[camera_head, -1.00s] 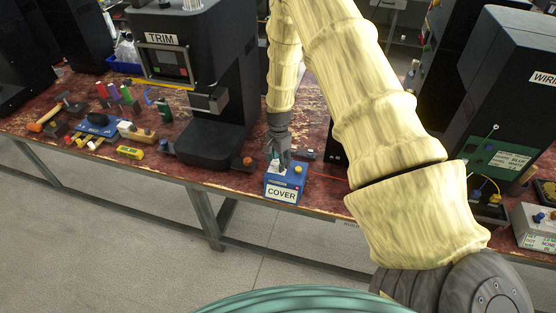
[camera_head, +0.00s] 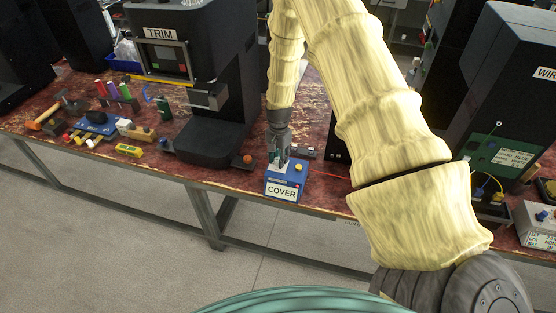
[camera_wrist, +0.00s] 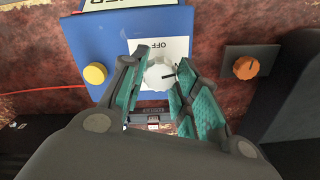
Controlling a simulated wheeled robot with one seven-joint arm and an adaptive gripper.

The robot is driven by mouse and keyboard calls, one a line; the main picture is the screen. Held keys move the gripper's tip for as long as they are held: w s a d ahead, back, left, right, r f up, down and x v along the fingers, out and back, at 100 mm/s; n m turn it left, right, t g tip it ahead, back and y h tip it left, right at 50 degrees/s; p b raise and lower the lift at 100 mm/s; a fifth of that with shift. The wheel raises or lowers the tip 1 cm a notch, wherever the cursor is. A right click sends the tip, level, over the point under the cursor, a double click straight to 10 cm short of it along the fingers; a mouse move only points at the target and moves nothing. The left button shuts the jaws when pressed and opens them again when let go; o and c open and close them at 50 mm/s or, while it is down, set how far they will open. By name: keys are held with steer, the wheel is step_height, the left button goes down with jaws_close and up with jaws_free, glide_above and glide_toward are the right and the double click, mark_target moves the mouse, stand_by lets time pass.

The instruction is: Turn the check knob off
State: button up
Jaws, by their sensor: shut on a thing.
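A blue box (camera_head: 286,187) with a white COVER label stands at the front edge of the bench. A white round knob (camera_wrist: 159,75) with a dark pointer mark sits on a white plate (camera_wrist: 165,48) reading OFF on this box. The pointer mark faces right in the wrist view. My gripper (camera_wrist: 160,66) is over the box, with its teal-padded fingers on both sides of the knob, shut on it. The fingers and palm hide part of the knob and plate. In the head view my gripper (camera_head: 279,160) points down at the box's left part.
A yellow button (camera_wrist: 95,73) is on the same box. An orange knob (camera_wrist: 246,67) on a dark base sits beside it. The TRIM machine (camera_head: 205,115) stands left of my arm. A green board (camera_head: 497,156) and a grey box (camera_head: 537,226) are at right.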

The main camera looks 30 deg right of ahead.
steer(key=n+b, duration=0.1)
steer(key=n, duration=0.2)
steer(key=shift+f+n+b, duration=0.15)
steer(key=shift+n+b, duration=0.2)
steer(key=shift+n, duration=0.05)
steer(key=n+b, duration=0.1)
steer(key=n, duration=0.2)
steer(key=shift+s+n, duration=0.1)
steer(key=shift+n, duration=0.2)
steer(key=n+b, duration=0.1)
steer(key=n, duration=0.3)
steer(key=shift+n+b, duration=0.4)
steer(key=shift+n, duration=1.5)
